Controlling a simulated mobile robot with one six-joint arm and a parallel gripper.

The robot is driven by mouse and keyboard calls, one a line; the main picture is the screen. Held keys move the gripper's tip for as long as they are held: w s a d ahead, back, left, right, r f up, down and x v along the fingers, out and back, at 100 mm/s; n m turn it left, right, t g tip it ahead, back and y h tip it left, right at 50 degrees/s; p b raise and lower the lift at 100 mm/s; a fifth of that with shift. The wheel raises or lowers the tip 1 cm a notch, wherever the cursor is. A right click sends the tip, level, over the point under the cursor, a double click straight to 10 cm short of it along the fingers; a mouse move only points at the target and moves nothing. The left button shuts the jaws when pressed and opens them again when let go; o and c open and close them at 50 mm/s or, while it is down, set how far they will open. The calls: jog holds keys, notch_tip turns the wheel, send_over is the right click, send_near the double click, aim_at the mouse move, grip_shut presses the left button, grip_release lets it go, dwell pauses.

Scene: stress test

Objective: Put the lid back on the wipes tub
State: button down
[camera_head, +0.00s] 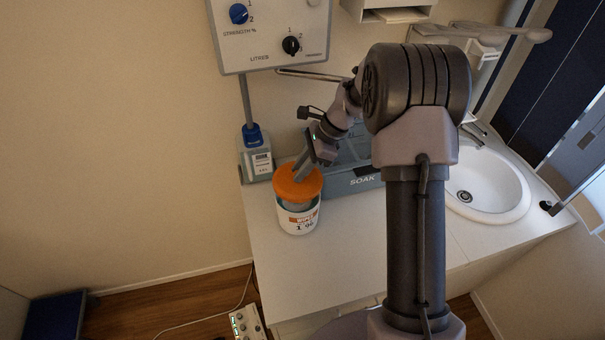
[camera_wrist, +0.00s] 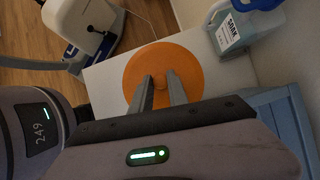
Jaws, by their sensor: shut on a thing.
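The round orange lid (camera_head: 290,186) is above the white wipes tub (camera_head: 299,220), which has an orange label and stands near the counter's left edge. A grey strip shows between the lid and the tub's white side in the head view; I cannot tell whether lid and rim touch. My gripper (camera_head: 299,176) comes down onto the lid from the upper right. In the wrist view, my gripper (camera_wrist: 160,84) is shut on the small knob in the middle of the lid (camera_wrist: 190,62). The lid hides the tub in that view.
A labelled bottle (camera_head: 257,163) stands at the back left, below a wall dispenser (camera_head: 270,35). A sink (camera_head: 490,190) is at the right. The counter front (camera_head: 300,265) is clear.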

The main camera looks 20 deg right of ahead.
jog(key=shift+w+a, duration=0.15)
jog(key=shift+w, duration=0.1)
jog(key=shift+s+f+b, duration=0.15)
jog(key=shift+f+b, duration=2.3)
jog(key=shift+f, duration=0.8)
jog(key=shift+f, duration=0.2)
jog(key=c, duration=1.2)
grip_release()
jog(key=shift+o, duration=0.3)
jog(key=o, duration=0.4)
